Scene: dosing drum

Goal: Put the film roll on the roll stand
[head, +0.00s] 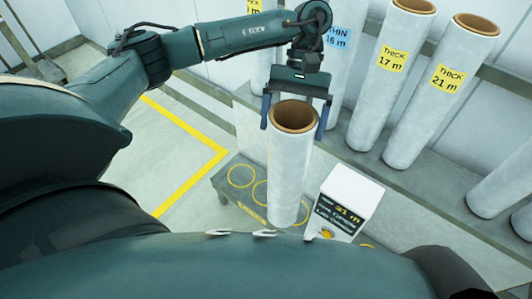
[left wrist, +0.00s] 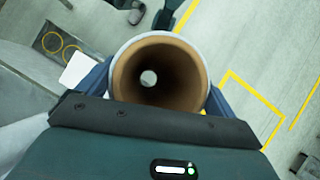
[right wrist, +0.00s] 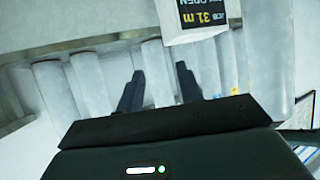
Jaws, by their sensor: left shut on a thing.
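My left gripper (head: 294,114) is shut on a white film roll (head: 287,165) near its top end and holds it upright. The roll's brown open core faces up. In the left wrist view the roll (left wrist: 122,70) sits between the fingers, with a light spot showing through its bore. A low grey stand (head: 228,191) with yellow rings on its top is behind the roll's lower part. I cannot tell whether the roll touches anything below; no label shows on it. In the right wrist view my right gripper (right wrist: 160,88) is open, with nothing visibly held.
A white box (head: 350,190) with a dark metre display stands right of the held roll; it reads 31 m in the right wrist view (right wrist: 190,20). Rolls labelled THICK 17 m (head: 383,90) and THICK 21 m (head: 432,100) stand along the wall. Floor at left is clear.

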